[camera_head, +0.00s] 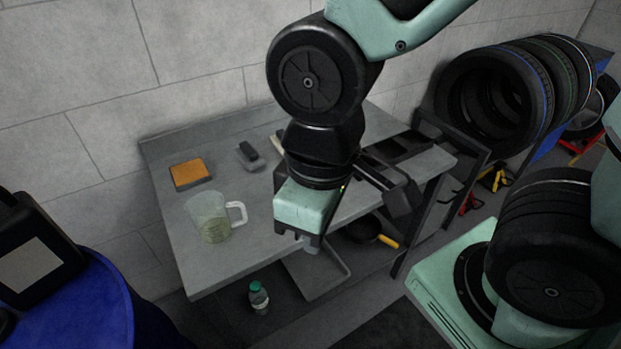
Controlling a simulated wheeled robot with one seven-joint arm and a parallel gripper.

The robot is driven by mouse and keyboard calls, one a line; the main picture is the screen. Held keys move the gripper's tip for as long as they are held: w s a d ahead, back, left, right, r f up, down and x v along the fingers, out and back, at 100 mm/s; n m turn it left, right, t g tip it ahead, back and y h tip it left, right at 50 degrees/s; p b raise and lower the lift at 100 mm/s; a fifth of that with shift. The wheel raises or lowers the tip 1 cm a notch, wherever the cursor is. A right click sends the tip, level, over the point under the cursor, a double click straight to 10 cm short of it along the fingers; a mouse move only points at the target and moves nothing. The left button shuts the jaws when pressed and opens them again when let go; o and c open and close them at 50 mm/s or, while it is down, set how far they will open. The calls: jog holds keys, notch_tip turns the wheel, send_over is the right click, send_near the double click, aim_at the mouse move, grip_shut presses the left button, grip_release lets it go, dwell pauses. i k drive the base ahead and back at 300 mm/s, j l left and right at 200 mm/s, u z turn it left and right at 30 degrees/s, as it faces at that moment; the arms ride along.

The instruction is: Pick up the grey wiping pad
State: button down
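A small grey block with a darker top (248,156) lies on the grey workbench (245,255), towards the back near the wall; it looks like the grey wiping pad, though its details are small. My gripper (309,244) points down at the front edge of the bench, to the right of and nearer than the pad, clear of it. Its fingertips are small and partly hidden by the gripper's pale green body, so I cannot tell whether they are open or shut.
An orange pad with dark edges (190,173) lies left of the grey block. A clear measuring jug (208,217) stands nearer on the bench. A green-capped bottle (259,298) and a yellow-handled tool (386,241) are below. Tyres (500,90) stand at the right.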

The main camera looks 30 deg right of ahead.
aim_at(250, 158)
jog(key=u, duration=0.7)
jog(key=i+l+u, duration=0.1)
jog(key=l+u, duration=0.15)
jog(key=l, duration=0.6)
jog(key=l+u, duration=0.3)
jog(key=l, duration=0.5)
jog(key=i+l, duration=0.45)
